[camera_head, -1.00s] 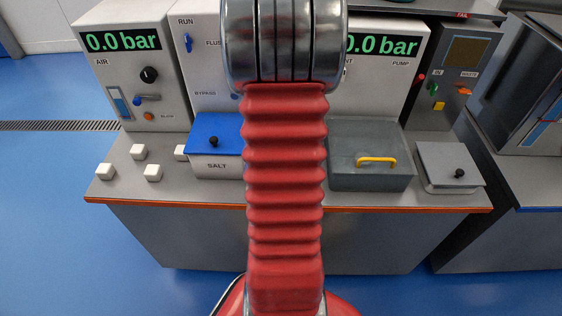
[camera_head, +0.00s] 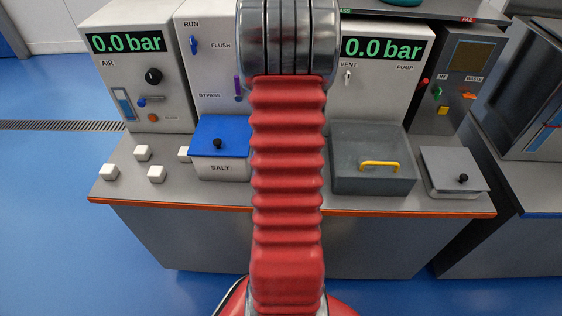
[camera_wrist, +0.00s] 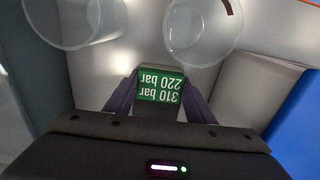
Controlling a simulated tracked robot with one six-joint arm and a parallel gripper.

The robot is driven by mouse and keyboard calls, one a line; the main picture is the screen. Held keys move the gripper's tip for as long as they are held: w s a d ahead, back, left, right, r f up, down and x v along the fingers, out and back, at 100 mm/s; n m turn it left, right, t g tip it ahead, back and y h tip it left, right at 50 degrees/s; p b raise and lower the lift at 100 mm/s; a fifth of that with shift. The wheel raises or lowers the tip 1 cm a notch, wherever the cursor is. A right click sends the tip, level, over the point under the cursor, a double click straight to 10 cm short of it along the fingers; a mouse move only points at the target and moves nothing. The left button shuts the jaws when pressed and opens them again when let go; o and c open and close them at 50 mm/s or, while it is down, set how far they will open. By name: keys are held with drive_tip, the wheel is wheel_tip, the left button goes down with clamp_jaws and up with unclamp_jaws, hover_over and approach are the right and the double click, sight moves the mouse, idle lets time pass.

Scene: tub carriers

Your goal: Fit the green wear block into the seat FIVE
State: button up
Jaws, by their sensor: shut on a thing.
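In the wrist view my gripper (camera_wrist: 159,80) is shut, with its two dark fingers on either side of a block. The block has a green face (camera_wrist: 160,86) with white upside-down text, "310 bar" and "220 bar", above a dark grey body. I take it for the green wear block. In the head view my red arm covers the middle, and the gripper and block are hidden. No seat marked FIVE can be made out in either view.
Two clear round vessels (camera_wrist: 200,30) stand beyond the fingers in the wrist view. The bench holds white cubes (camera_head: 142,153), a blue-lidded SALT box (camera_head: 220,168), a grey box with a yellow handle (camera_head: 345,183) and a grey-lidded box (camera_head: 447,165). Instrument panels (camera_head: 140,75) stand behind.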

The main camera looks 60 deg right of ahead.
drive_tip(key=shift+f, duration=0.1)
drive_tip(key=o, duration=1.1)
wheel_tip(320, 180, up, 12)
idle(0.9)
